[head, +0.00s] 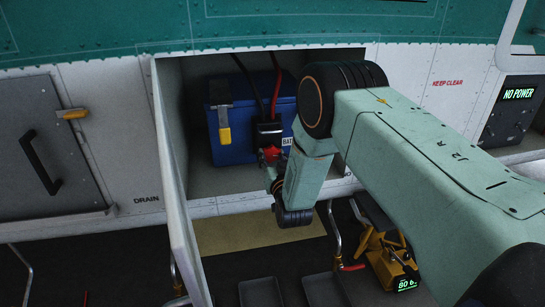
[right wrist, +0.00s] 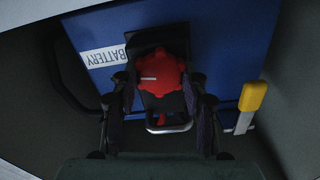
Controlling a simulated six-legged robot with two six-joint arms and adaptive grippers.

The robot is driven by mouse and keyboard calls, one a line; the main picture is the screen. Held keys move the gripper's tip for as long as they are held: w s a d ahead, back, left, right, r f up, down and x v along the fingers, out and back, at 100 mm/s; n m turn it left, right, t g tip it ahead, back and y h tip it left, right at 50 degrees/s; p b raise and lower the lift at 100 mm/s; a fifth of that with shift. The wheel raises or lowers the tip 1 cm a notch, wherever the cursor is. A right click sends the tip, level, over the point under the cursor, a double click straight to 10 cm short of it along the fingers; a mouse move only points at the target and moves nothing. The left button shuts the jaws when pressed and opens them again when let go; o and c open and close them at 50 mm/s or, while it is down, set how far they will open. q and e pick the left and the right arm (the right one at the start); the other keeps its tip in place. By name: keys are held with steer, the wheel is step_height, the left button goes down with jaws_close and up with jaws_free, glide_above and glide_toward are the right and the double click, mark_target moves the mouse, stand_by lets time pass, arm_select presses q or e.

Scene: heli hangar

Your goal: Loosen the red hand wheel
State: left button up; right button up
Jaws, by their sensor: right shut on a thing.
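The red hand wheel (head: 269,154) sits on a black connector (head: 268,133) at the front of the blue battery (head: 235,152), inside an open bay. In the right wrist view the wheel (right wrist: 160,73) shows a white mark pointing left. My right gripper (right wrist: 158,84) reaches into the bay, with one dark finger on each side of the wheel, shut on it. In the head view the right gripper (head: 271,172) is small and partly hidden by my arm. My left gripper is in neither view.
The bay's open door (head: 175,190) stands at the left. The battery has a yellow-handled latch (head: 224,126), and cables rise from the connector. Below are dark trays (head: 261,292) and a yellow device (head: 385,262). A panel at right reads NO POWER (head: 518,94).

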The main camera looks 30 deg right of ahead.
steer(key=n, duration=0.4)
steer(key=shift+f+n, duration=0.15)
steer(key=shift+n, duration=0.15)
steer(key=n+p, duration=0.1)
steer(key=n, duration=0.9)
steer(key=shift+n+p, duration=0.3)
steer(key=shift+n, duration=2.4)
steer(key=shift+p, duration=0.3)
steer(key=o, duration=1.1)
steer(key=shift+o, duration=0.2)
